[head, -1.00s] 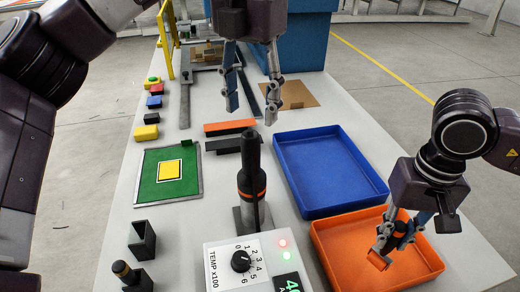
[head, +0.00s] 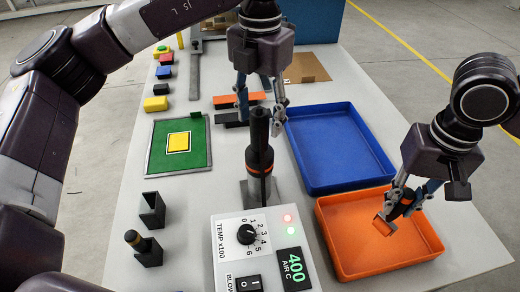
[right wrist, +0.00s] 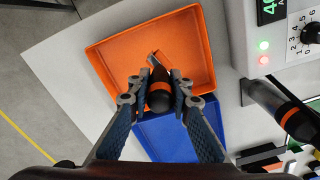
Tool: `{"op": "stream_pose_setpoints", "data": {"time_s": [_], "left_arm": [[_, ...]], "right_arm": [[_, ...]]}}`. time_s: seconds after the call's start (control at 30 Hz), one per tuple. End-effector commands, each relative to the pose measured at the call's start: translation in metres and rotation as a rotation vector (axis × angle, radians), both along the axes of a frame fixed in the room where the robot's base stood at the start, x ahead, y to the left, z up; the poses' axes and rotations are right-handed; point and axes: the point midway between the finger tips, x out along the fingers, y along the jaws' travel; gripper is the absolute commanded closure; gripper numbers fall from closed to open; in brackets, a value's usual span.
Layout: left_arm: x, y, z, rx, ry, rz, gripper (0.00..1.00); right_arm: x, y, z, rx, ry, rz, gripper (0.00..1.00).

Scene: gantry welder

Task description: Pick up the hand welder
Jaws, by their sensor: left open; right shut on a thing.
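The hand welder (head: 259,158), black with an orange band, stands upright in a grey stand behind the control box. It also shows at the right of the right wrist view (right wrist: 272,98). My left gripper (head: 260,112) is open, pointing down at the welder's top end. One finger shows on each side of that end in the picture; whether they are around it or behind it I cannot tell. My right gripper (head: 398,206) is shut on a black tool with an orange band (right wrist: 159,92), over the orange tray (head: 338,259). Nothing shows clearly of the tool's underside.
A blue tray (head: 345,177) lies behind the orange one. The control box (head: 232,268) reads 400. A green board (head: 160,155) with a yellow square lies at left. Two small black holders (head: 152,209) stand at front left, one holding a tool (head: 133,240). Orange and dark bars lie behind the welder.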

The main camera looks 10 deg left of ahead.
Motion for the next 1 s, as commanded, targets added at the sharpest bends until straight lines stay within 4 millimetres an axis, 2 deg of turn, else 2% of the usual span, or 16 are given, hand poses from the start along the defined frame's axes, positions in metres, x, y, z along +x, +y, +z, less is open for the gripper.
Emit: {"op": "stream_pose_setpoints", "data": {"time_s": [0.03,0.2,0.43,0.87,1.0], "left_arm": [[-0.001,0.001,-0.005,0.001,0.004,-0.001,0.50],[0.000,0.000,-0.021,-0.001,0.001,0.000,0.50],[0.000,0.000,-0.023,-0.001,-0.001,0.000,0.50],[0.000,0.000,-0.023,-0.001,-0.001,0.000,0.98],[0.000,0.000,-0.023,-0.001,-0.001,0.000,1.00]], "right_arm": [[0.000,0.000,0.007,0.000,0.000,0.000,1.00],[0.000,0.000,0.010,0.000,0.000,0.000,1.00],[0.000,0.000,0.009,0.000,-0.001,0.000,1.00],[0.000,0.000,0.009,0.000,-0.001,0.000,1.00],[0.000,0.000,0.009,0.000,-0.001,0.000,1.00]]}}
